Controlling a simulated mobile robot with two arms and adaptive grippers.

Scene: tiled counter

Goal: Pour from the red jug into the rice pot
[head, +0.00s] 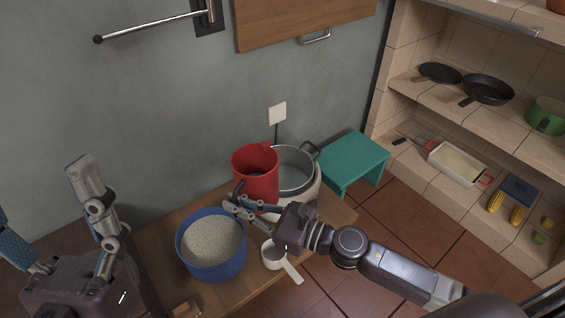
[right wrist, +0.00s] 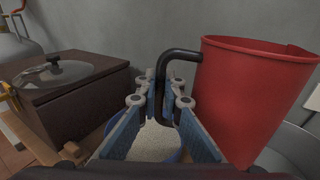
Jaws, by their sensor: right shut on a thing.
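The red jug (head: 254,177) is upright or nearly so, just in front and left of the rice pot. The rice pot (head: 301,178) is a grey metal pot in a white body, partly hidden by the jug; its rim (right wrist: 293,148) shows at lower right in the right wrist view. My right gripper (head: 233,203) is shut on the jug's black handle (right wrist: 178,56), with the red jug wall (right wrist: 247,95) just right of the fingers. The head view does not make clear whether the jug is clear of the counter. My left gripper (head: 42,200) is at far left, fingers spread and empty.
A blue bowl of white grains (head: 181,248) stands on the wooden counter (head: 165,280), left of the jug. A white-handled measuring cup (head: 274,256) lies beside it. A teal stool (head: 352,161) and tiled shelves with pans (head: 487,89) are at right. A dark box (right wrist: 85,95) shows in the right wrist view.

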